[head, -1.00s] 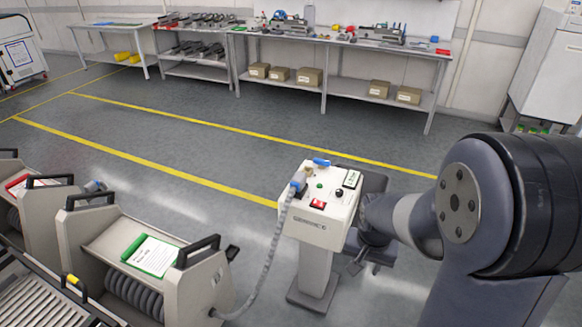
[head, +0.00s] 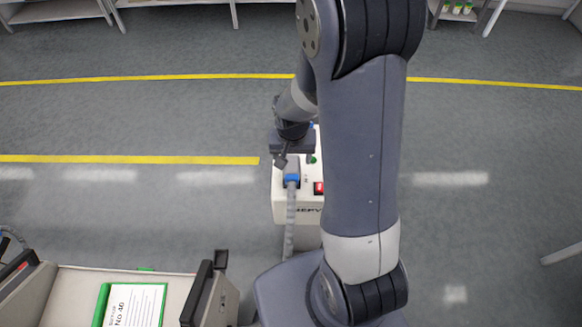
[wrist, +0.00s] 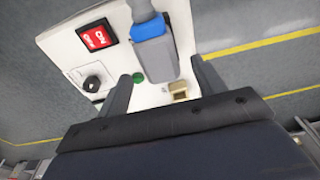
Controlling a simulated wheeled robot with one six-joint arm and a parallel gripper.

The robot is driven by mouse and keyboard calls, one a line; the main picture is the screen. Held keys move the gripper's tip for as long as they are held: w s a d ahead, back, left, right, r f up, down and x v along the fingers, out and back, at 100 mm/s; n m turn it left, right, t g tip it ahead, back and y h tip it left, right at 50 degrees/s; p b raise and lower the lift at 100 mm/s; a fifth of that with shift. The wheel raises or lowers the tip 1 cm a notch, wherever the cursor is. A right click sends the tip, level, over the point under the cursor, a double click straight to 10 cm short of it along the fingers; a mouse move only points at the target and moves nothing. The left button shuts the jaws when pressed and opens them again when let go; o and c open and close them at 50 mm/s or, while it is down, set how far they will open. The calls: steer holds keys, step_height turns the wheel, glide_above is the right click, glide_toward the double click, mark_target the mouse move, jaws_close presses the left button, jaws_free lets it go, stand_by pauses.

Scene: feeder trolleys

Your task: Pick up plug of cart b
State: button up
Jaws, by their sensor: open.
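The blue and grey plug (head: 292,177) sits on top of the white pedestal box (head: 283,209), with a grey corrugated cable (head: 290,215) running from it towards the near side. In the wrist view the plug (wrist: 154,50) lies between the lines of my two fingers. My gripper (wrist: 160,70) is open and empty, one finger on each side of the plug's end. In the head view my gripper (head: 281,160) is just beyond the plug; my arm hides the pedestal's right part. I cannot tell whether the fingers touch the box.
The box top carries a red switch (wrist: 96,37), a black knob (wrist: 92,83), a green button (wrist: 138,78) and a beige socket (wrist: 179,92). A cart with a green-framed card (head: 135,305) stands at lower left. Floor left of the pedestal is clear.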

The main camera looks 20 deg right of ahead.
mark_target(292, 164)
steer(key=shift+s+f, duration=0.15)
steer(key=shift+f, duration=0.2)
steer(key=shift+f+p, duration=0.55)
steer(key=shift+f, duration=1.6)
steer(key=shift+c, duration=0.3)
jaws_close()
